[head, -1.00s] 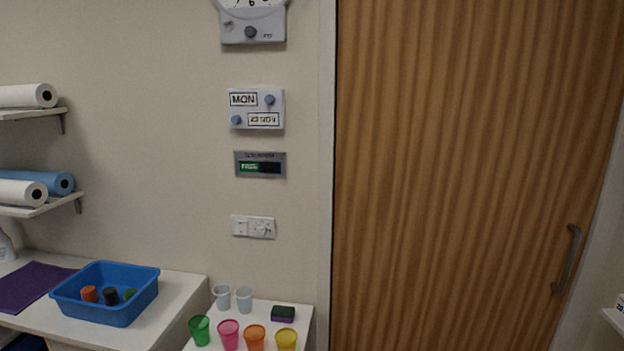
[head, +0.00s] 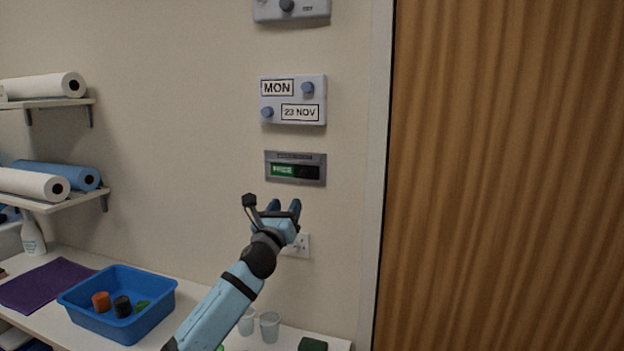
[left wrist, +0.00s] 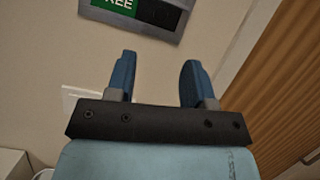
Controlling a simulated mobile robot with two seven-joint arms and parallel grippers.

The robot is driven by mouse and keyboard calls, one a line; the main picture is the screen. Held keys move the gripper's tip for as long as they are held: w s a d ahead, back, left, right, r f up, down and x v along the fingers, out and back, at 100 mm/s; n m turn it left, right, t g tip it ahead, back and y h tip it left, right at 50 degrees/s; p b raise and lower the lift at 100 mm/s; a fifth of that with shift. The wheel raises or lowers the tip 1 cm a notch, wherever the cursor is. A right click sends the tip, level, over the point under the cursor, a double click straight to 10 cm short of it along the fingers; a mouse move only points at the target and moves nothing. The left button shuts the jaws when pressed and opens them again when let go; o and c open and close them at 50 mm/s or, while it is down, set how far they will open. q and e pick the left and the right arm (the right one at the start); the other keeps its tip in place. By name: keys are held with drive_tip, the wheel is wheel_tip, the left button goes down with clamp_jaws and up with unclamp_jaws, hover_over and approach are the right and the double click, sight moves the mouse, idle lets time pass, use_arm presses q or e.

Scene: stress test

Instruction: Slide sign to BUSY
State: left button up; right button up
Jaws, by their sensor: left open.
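The sliding sign (head: 295,168) is a grey metal plate on the wall, below the date panel. Its window shows a green part at the left and a dark slider at the right. In the left wrist view the sign (left wrist: 172,12) is at the top, and the green part reads "FREE", partly cut off. My left gripper (head: 284,206) is open and empty, just below the sign and apart from it. In the left wrist view its two blue fingers (left wrist: 159,75) point up toward the sign. My right gripper is not in view.
A date panel (head: 293,99) with knobs hangs above the sign. A switch plate (head: 298,246) is partly hidden behind my left gripper. A wooden door (head: 500,180) is at the right. A blue tub (head: 163,300) and clear cups (head: 269,326) stand below.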

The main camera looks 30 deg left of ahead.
sight(302, 175)
use_arm(q)
drive_tip(key=p+x, duration=0.1)
drive_tip(key=x, duration=1.1)
drive_tip(key=shift+w+p, duration=0.2)
drive_tip(key=shift+p, duration=0.2)
drive_tip(key=shift+a, duration=0.1)
clamp_jaws()
